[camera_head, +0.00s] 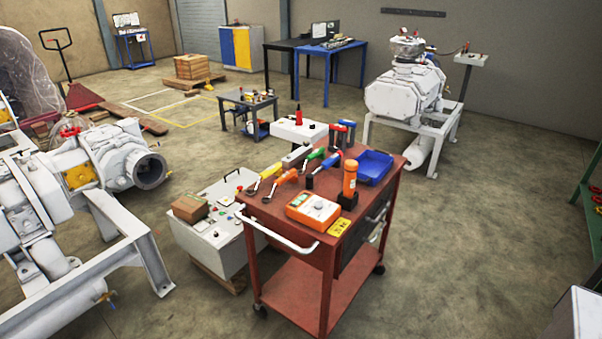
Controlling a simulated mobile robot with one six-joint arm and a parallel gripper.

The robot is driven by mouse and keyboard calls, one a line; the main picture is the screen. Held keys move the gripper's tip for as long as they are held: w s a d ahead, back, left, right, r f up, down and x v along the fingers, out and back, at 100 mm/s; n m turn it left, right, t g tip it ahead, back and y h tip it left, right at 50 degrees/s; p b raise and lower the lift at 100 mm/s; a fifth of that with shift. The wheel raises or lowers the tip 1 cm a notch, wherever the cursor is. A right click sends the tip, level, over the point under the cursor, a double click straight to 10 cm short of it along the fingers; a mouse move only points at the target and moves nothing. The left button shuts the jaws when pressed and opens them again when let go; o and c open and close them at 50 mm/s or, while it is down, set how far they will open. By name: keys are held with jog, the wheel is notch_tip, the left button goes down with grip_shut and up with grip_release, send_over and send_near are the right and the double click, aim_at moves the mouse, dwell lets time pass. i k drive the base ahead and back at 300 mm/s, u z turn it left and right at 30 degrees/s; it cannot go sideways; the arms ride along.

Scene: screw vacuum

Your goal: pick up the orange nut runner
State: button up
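An upright orange cylindrical tool (350,179), which looks like the orange nut runner, stands in a black holder or base (347,201) on the right side of a red tool cart's top (268,217). Its lower end is hidden by the black part. An orange-handled hand tool (286,178) lies flat further left on the same top. My gripper is not in this view.
Near the upright tool are an orange box-shaped device (313,212), a yellow tag (339,228) and a blue tray (374,167). Several coloured hand tools lie behind. A white cart handle (277,235) juts out at the front left. Open floor (480,235) lies right of the cart.

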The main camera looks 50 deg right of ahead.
aim_at(351, 166)
jog(key=z, duration=4.85)
jog(key=i, duration=0.1)
jog(key=u, duration=3.15)
jog(key=k, duration=0.55)
jog(key=z, duration=0.2)
jog(key=i, duration=0.45)
jog(key=z, duration=0.15)
